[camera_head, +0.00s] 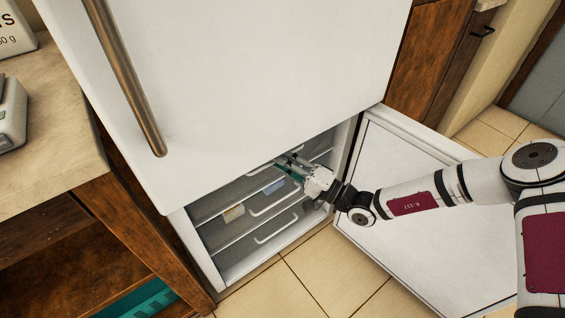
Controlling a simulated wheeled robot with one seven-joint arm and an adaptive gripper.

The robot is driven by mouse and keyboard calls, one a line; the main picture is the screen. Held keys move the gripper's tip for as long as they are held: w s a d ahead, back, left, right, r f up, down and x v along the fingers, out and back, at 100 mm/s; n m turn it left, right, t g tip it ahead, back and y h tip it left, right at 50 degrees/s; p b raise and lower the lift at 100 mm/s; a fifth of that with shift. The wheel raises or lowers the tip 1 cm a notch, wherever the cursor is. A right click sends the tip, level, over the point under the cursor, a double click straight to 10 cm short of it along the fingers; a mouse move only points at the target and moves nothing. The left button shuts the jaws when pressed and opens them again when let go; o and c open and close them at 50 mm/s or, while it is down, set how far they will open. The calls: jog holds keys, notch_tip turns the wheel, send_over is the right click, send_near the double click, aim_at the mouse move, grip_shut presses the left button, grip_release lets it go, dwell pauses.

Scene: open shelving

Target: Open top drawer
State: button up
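The lower compartment of a white fridge stands open, with several clear-fronted drawers stacked inside. The top drawer is mostly hidden behind the upper door's lower edge and my gripper; a short piece of its white handle (260,168) shows. A middle drawer handle (270,209) and a bottom drawer handle (276,237) show below it. My gripper (285,163) is inside the opening at the height of the upper drawers, fingers pointing inward. I cannot tell whether it touches the top handle or how wide its fingers are. The drawers appear pushed in.
The lower door (410,190) is swung open to the right, under my arm. The closed upper door (250,80) overhangs the drawers and has a long metal handle (125,75). A wooden counter (50,130) stands at the left. Tiled floor (310,275) is clear in front.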

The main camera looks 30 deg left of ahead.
grip_shut()
jog(key=shift+d, duration=0.1)
jog(key=s+d+p, duration=0.5)
jog(key=d+p, duration=0.1)
jog(key=d, duration=0.7)
jog(key=s+d+p, duration=0.6)
jog(key=d, duration=0.7)
jog(key=shift+d, duration=0.4)
grip_release()
